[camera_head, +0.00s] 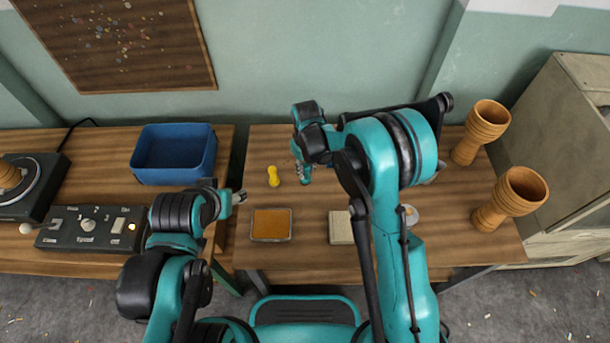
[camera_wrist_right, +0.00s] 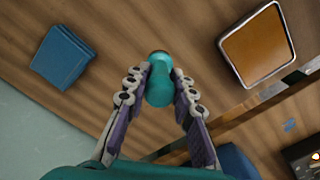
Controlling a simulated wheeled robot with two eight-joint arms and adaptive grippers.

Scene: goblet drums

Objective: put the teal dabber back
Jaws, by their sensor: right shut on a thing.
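The teal dabber (camera_head: 305,176) is upright in the head view, small and partly covered by my right gripper (camera_head: 302,164). In the right wrist view the dabber (camera_wrist_right: 159,88) sits between the two fingers of my right gripper (camera_wrist_right: 160,84), which is shut on it. I cannot tell whether its lower end touches the table. A yellow dabber (camera_head: 273,176) stands just left of it on the right-hand table (camera_head: 315,200). My left gripper (camera_head: 240,196) is left of the yellow dabber, apart from it; its jaw state is unclear.
An orange pad (camera_head: 271,225) and a pale pad (camera_head: 340,228) lie near the front edge. The wrist view shows a flat blue thing (camera_wrist_right: 62,57).

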